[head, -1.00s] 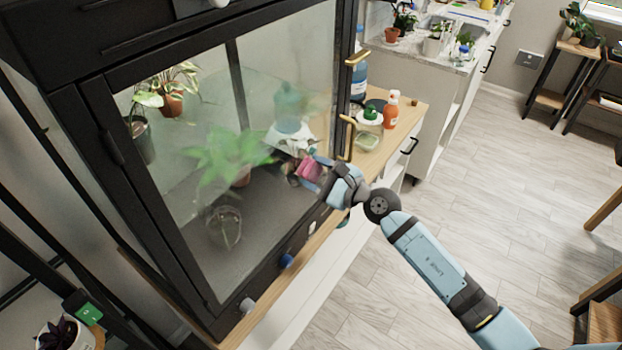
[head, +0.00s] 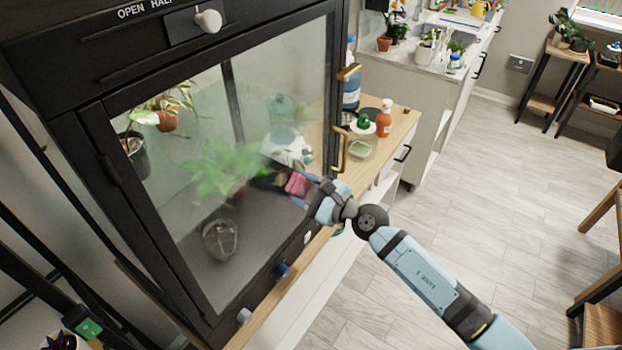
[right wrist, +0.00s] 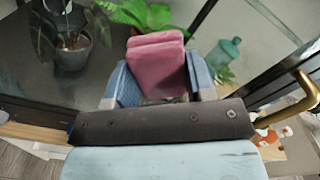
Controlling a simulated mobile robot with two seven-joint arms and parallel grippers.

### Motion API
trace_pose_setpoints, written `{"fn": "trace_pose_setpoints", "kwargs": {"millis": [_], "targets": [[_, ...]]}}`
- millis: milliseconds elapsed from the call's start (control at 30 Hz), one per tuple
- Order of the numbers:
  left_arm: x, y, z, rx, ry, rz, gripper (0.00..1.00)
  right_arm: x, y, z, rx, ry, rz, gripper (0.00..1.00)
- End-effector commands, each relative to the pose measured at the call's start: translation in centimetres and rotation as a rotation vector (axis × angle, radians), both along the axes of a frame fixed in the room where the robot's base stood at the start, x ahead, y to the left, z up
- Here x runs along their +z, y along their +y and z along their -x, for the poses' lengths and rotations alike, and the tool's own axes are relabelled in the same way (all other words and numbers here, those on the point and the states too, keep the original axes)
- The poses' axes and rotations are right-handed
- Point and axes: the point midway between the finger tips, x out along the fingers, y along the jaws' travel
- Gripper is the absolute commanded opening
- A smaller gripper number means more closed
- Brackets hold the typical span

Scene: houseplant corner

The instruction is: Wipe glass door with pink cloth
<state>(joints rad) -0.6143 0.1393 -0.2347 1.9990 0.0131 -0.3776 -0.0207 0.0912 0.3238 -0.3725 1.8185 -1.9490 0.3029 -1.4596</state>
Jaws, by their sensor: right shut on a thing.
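The glass door (head: 255,100) of the black cabinet is closed, with hazy, clouded patches on its pane and plants showing behind it. The pink cloth (head: 298,184) is folded into a pad at the lower right of the pane. It also shows in the right wrist view (right wrist: 157,65), pinched between two blue-grey fingers. My right gripper (head: 308,190) is shut on the cloth and holds it at or very close to the glass; exact contact is hard to tell. My left gripper is in neither view.
A brass handle (head: 341,150) stands out from the door's right edge. A wooden counter (head: 395,135) beside it holds an orange bottle (head: 384,118) and a green-lidded jar (head: 362,138). Knobs (head: 282,270) line the cabinet's lower edge.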

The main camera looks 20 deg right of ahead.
Motion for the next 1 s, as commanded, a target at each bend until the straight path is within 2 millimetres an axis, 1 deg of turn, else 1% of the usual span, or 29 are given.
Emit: {"fn": "trace_pose_setpoints", "kwargs": {"millis": [33,333,800,1000], "targets": [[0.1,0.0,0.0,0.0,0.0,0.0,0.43,0.1,0.3,0.1,0.005,0.0,-0.002,0.2],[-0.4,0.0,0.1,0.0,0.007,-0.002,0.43,0.0,0.1,0.4,0.006,0.001,-0.002,0.2],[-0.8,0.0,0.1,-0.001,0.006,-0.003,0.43,-0.1,-3.0,4.0,0.001,0.0,-0.001,0.2],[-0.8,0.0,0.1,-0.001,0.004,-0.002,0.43,0.0,-3.6,4.8,0.002,-0.001,-0.001,0.2]]}}
